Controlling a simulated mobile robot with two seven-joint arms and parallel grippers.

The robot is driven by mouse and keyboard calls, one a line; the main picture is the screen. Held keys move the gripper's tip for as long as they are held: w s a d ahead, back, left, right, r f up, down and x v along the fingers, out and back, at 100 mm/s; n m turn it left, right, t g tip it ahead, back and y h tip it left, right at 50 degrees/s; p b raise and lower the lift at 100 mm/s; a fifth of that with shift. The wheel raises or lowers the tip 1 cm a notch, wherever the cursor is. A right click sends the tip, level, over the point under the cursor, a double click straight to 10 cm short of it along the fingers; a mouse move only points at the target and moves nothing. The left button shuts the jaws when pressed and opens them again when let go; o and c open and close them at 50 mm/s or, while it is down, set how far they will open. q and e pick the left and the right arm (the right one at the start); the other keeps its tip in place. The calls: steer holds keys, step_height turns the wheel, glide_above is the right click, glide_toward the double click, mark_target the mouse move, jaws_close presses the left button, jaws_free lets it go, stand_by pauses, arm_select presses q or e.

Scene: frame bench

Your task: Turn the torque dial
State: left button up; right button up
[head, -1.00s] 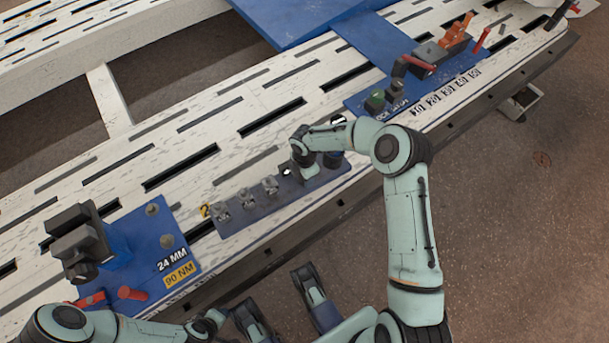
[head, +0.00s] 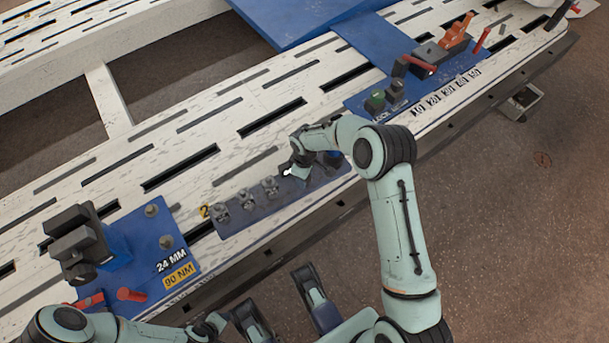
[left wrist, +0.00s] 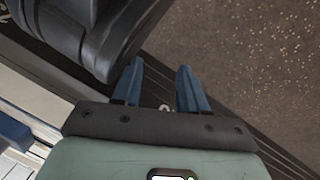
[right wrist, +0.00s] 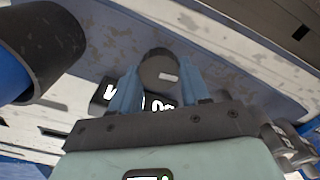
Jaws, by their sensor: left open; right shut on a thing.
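The torque dial (right wrist: 156,68) is a round dark knob with a short white mark on its face, in the right wrist view. My right gripper (right wrist: 160,88) is shut on it, with one blue finger on each side. White lettering (right wrist: 160,103) below the dial is partly hidden by the fingers. In the head view my right gripper (head: 298,170) is at the right part of a dark strip on the bench, and the wrist hides the dial. My left gripper (left wrist: 160,88) is open and empty in the left wrist view, over the dark bench edge.
Several metal sockets (head: 245,198) stand on the dark strip (head: 232,224), left of my right gripper. A dark cylinder (right wrist: 45,48) stands near the dial.

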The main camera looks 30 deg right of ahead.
steer(key=m, duration=0.5)
steer(key=shift+m, duration=0.3)
arm_select(q)
steer(key=shift+w+d+r+t+p, duration=0.1)
steer(key=shift+w+r+t+p, duration=0.25)
steer(key=shift+w+r, duration=0.4)
arm_select(e)
steer(key=m, duration=0.5)
arm_select(q)
steer(key=shift+w, duration=0.1)
arm_select(e)
steer(key=o, duration=1.1)
steer(key=shift+c, duration=0.2)
step_height(320, 180, up, 5)
steer(key=shift+w+r+p, duration=0.1)
steer(key=shift+r+p, duration=0.05)
steer(key=shift+p, duration=0.65)
arm_select(q)
steer(key=r, duration=0.1)
steer(key=d+r+p, duration=0.1)
steer(key=r, duration=0.1)
steer(key=s+d+r+p, duration=0.1)
steer(key=shift+d+r, duration=0.1)
steer(key=shift+r, duration=0.15)
arm_select(e)
step_height(320, 180, up, 8)
